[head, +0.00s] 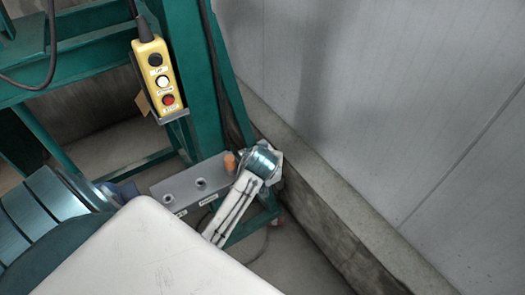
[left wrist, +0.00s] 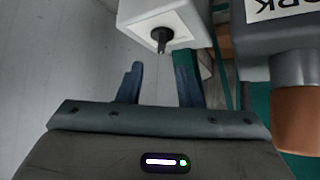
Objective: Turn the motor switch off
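A white box (left wrist: 135,14) with a black knob (left wrist: 161,38) on its face is at the top of the left wrist view. I take the knob to be the motor switch. My left gripper (left wrist: 160,82) is open, its two dark blue fingers apart and empty. The knob lies just beyond the fingertips, above the gap between them, and appears apart from them. In the head view, my white left arm reaches down beside a grey box (head: 176,194); its wrist hides the gripper and the switch there. My right gripper is in neither view.
An orange cylinder (head: 230,162) sticks up from the grey box, close to my left wrist; it also shows in the left wrist view (left wrist: 298,120). A yellow button pendant (head: 158,76) hangs on the green frame (head: 196,75). A grey wall (head: 400,90) is at the right.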

